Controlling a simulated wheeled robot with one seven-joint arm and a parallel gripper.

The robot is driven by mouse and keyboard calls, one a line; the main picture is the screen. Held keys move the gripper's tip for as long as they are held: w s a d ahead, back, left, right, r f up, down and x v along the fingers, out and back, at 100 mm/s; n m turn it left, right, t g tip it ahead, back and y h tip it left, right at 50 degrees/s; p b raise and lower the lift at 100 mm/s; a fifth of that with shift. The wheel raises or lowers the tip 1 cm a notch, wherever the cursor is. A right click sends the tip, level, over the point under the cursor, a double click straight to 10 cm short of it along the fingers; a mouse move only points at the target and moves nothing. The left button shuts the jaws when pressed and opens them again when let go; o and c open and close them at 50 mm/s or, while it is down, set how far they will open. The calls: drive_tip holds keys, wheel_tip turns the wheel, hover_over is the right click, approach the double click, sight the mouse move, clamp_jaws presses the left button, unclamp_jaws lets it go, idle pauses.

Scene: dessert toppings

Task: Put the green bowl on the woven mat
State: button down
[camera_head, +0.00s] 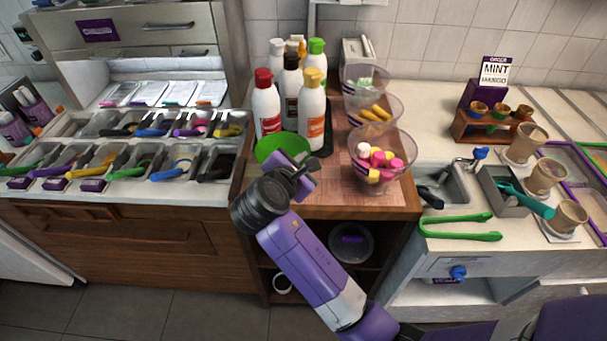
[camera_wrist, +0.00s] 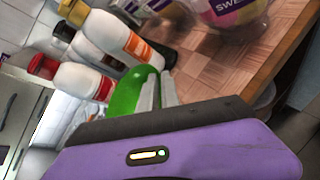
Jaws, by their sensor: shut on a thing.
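The green bowl (camera_head: 282,146) is at the left front of the middle counter, in front of the bottles. It also shows in the wrist view (camera_wrist: 126,95), tilted, with its edge at the fingers. My gripper (camera_head: 298,170) is shut on the bowl's near right side; its grey fingers show in the wrist view (camera_wrist: 158,92). A brown checkered, woven-looking surface (camera_head: 328,184) lies right of the bowl and also shows in the wrist view (camera_wrist: 222,72). I cannot tell whether it is the woven mat or the counter top. The bowl's underside is hidden.
Several sauce bottles (camera_head: 312,112) stand close behind the bowl on a dark tray. Clear cups of toppings (camera_head: 383,160) stand at the right. Bins with coloured scoops (camera_head: 130,160) are at the left. The checkered surface's front middle is clear.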

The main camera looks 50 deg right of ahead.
drive_tip(key=shift+f, duration=2.5)
drive_tip(key=shift+f, duration=0.1)
drive_tip(key=c, duration=1.6)
unclamp_jaws()
drive_tip(key=shift+o, duration=0.2)
